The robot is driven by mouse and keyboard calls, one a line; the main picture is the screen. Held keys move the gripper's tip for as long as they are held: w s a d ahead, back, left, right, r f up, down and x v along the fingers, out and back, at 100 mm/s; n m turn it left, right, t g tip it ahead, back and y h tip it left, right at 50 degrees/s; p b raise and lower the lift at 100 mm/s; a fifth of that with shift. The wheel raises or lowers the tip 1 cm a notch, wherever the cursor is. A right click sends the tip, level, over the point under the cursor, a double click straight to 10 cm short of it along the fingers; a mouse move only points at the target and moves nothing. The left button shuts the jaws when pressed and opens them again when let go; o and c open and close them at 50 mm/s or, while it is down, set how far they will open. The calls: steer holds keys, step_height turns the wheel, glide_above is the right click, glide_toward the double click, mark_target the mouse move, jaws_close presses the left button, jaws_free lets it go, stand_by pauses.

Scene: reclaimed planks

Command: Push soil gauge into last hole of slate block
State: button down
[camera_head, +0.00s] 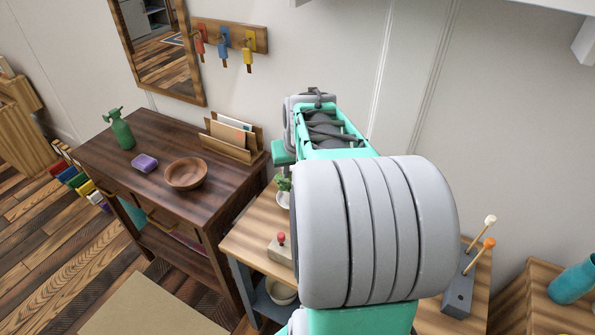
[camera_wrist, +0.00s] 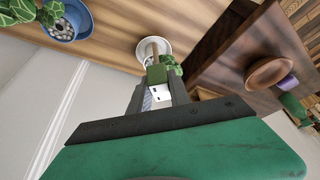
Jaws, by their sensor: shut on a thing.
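The slate block (camera_head: 459,292) stands on the light wooden table at the right in the head view. Two gauges stand in it, one with a white head (camera_head: 490,221) and one with an orange head (camera_head: 488,243); a dark open hole shows near its front end. My gripper (camera_wrist: 160,84) is shut on a soil gauge with a green head (camera_wrist: 157,75) and a tan stem, seen in the wrist view. The stem overlaps a white pot (camera_wrist: 141,53); I cannot tell whether its tip is in the pot. My arm hides gripper and held gauge in the head view.
A grey block with a red knob (camera_head: 281,251) sits on the light table's left. A blue pot of pebbles (camera_wrist: 68,24) shows in the wrist view. The dark table (camera_head: 150,168) holds a wooden bowl (camera_head: 186,173), sponge, green bottle and letter rack. A teal vessel (camera_head: 573,283) stands far right.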

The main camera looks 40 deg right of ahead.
steer(key=shift+r+p, duration=1.2)
steer(key=shift+r, duration=0.85)
